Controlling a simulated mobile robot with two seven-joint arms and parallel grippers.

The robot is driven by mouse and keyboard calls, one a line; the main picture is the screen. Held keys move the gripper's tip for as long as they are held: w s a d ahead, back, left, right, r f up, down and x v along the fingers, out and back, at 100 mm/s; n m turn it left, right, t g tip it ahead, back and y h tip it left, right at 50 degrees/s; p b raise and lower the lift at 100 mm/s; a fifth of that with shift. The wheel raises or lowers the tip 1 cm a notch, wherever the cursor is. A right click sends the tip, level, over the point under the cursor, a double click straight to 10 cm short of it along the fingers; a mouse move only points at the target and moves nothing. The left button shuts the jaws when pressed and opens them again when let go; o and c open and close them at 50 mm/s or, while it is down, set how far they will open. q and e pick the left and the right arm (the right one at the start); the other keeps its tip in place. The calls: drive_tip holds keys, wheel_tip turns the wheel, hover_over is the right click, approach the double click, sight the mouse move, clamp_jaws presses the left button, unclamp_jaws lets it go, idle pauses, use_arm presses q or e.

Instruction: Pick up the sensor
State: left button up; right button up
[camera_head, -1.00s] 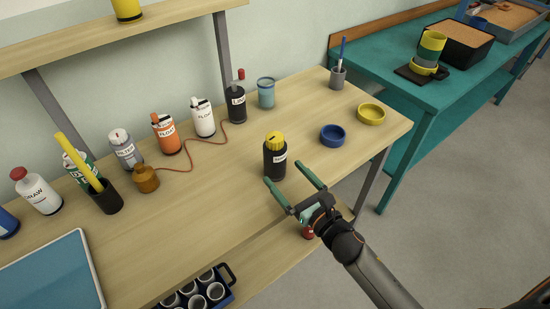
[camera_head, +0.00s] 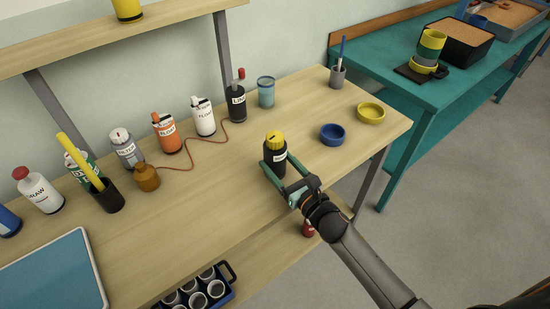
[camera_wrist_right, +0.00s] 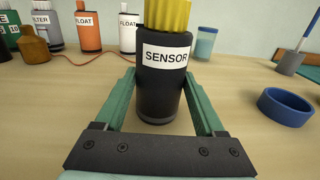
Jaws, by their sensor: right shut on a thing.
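The sensor (camera_head: 274,160) is a black cylinder with a yellow ribbed cap and a white label. It stands upright on the wooden table near its front edge. In the right wrist view the sensor (camera_wrist_right: 164,80) is large and central, its label reading "SENSOR". My right gripper (camera_head: 283,173) is shut on the sensor, with one green finger on each side of its lower body. The right gripper's fingers (camera_wrist_right: 164,105) also flank it in the right wrist view, their tips partly hidden behind it. My left gripper is not in view.
A blue dish (camera_head: 333,135) and a yellow dish (camera_head: 371,112) lie to the right. Bottles labelled float, an orange one (camera_head: 166,133) and a white one (camera_head: 203,117), stand behind with a red cord. A brown bottle (camera_head: 147,178) is left. The table's front middle is clear.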

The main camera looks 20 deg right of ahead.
drive_tip(key=c, duration=0.8)
drive_tip(key=shift+r, duration=0.1)
